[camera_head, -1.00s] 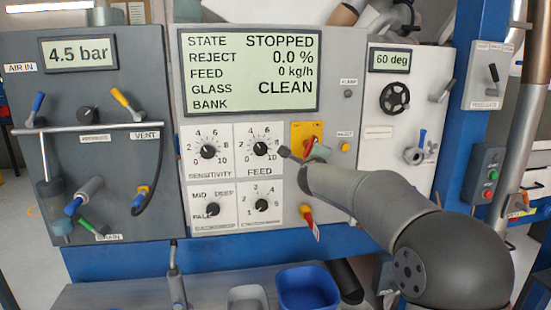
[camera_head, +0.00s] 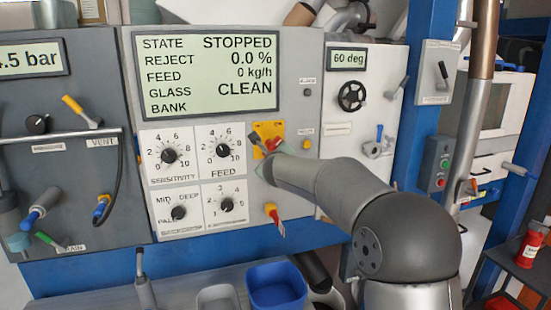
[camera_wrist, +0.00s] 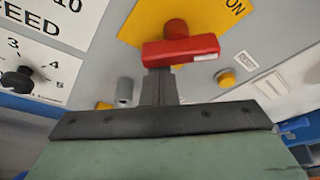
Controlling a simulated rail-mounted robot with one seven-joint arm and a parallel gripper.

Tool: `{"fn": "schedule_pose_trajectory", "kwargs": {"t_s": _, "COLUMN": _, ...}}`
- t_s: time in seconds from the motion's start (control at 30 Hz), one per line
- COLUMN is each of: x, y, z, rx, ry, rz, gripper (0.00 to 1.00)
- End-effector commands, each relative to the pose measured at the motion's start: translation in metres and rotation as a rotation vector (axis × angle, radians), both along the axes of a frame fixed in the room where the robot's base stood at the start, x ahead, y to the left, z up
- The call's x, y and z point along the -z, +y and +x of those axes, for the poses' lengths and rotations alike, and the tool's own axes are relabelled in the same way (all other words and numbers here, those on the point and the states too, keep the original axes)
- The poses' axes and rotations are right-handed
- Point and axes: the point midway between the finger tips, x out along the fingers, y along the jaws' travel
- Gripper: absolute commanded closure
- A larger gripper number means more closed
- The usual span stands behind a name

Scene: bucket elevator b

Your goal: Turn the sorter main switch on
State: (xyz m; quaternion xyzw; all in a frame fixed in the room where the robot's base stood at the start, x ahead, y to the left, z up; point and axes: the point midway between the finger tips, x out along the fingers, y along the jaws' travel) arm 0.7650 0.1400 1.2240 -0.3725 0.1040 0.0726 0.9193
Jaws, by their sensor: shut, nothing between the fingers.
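The sorter main switch is a red rotary handle (camera_head: 273,144) on a yellow plate (camera_head: 278,128), right of the FEED dial. In the wrist view the red handle (camera_wrist: 180,50) lies crosswise in front of the yellow plate (camera_wrist: 208,14), where the letters "ON" show at the upper right. My gripper (camera_wrist: 160,82) is shut and empty. Its fingertips are just below the handle's left half in that picture; I cannot tell whether they touch it. In the head view my gripper (camera_head: 256,142) is at the left of the switch, and my arm partly covers the area below.
The display (camera_head: 207,72) reads STATE STOPPED, FEED 0 kg/h. The FEED dial (camera_head: 222,150) is close on the left. A small yellow button (camera_head: 307,144) is right of the switch. A blue bin (camera_head: 276,287) stands below the panel.

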Motion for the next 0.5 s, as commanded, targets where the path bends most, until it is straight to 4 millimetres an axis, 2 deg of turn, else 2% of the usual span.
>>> {"fn": "schedule_pose_trajectory", "kwargs": {"t_s": 0.3, "x": 0.001, "y": 0.0, "z": 0.0, "rx": -0.002, "ry": -0.001, "rz": 0.0, "gripper": 1.0}}
{"fn": "schedule_pose_trajectory", "kwargs": {"t_s": 0.5, "x": 0.024, "y": -0.011, "z": 0.003, "rx": -0.001, "ry": -0.001, "rz": -0.001, "gripper": 1.0}}
